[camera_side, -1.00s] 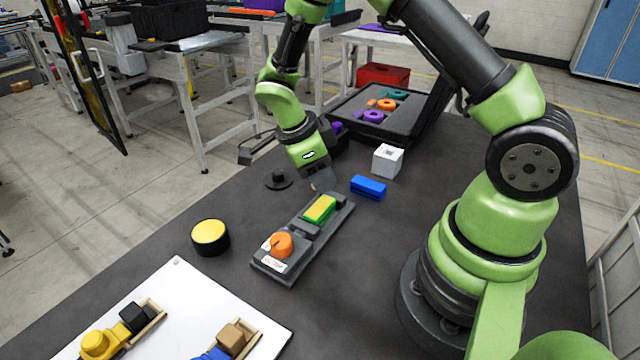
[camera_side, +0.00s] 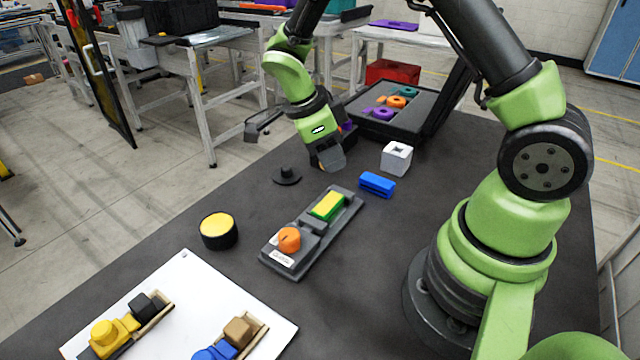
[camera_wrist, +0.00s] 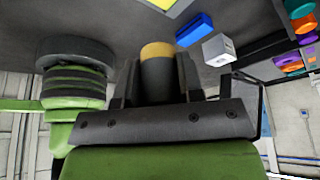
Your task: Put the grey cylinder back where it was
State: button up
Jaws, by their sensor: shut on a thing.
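My gripper (camera_side: 333,162) is above the table, beyond the far end of the dark grey pallet fixture (camera_side: 287,268). In the wrist view its jaws (camera_wrist: 156,80) are shut on a dark grey cylinder (camera_wrist: 158,78) with a tan-orange end. The cylinder cannot be made out in the side view, hidden by the fingers. The fixture carries an orange round part (camera_side: 289,239) at its near end and a yellow-topped green block (camera_side: 327,206) farther along. It lies flat on the table, apart from the gripper.
A black peg on a round base (camera_side: 287,176) stands left of the gripper. A blue block (camera_side: 377,184) and a white cube (camera_side: 396,158) lie to the right. A yellow-topped black button (camera_side: 219,230) and a white board (camera_side: 195,292) are nearer. An open case (camera_side: 362,117) stands behind.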

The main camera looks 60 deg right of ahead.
jog(key=w+a+f+n+t+h, duration=0.1)
jog(key=w+a+n+t, duration=0.2)
jog(key=w+n, duration=0.55)
jog(key=n+t, duration=0.3)
jog(key=n, duration=0.6)
send_over(250, 203)
jog(key=s, duration=0.1)
jog(key=shift+y, duration=0.5)
jog(key=f, duration=0.7)
jog(key=a+f, duration=0.1)
jog(key=f, duration=0.2)
jog(key=shift+w+f, duration=0.1)
jog(key=shift+f, duration=0.15)
jog(key=shift+f, duration=0.15)
jog(key=o, duration=0.9)
